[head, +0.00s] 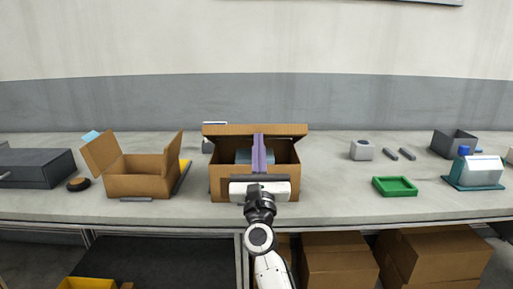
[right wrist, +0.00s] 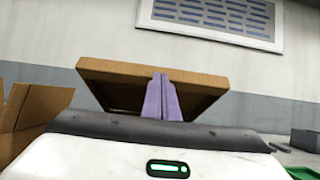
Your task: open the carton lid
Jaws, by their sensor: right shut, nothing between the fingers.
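The brown carton (head: 221,186) stands in the middle of the table. Its lid (head: 225,129) is raised partway above the opening, and the dark inside shows below it. My right gripper (head: 259,138) is in front of the carton, its purple fingers shut together and empty, pointing up and inward at the lid's front edge. In the right wrist view the fingertips (right wrist: 161,76) overlap the tilted lid (right wrist: 115,78); I cannot tell whether they touch it. A bluish thing (head: 242,157) inside is partly hidden by the fingers. My left gripper is not in view.
An open carton (head: 140,186) stands to the left, beside a dark case (head: 38,168) and a round reel (head: 78,184). A green tray (head: 394,187), a grey block (head: 361,150) and a teal-based device (head: 476,171) are to the right. Bare table lies between carton and tray.

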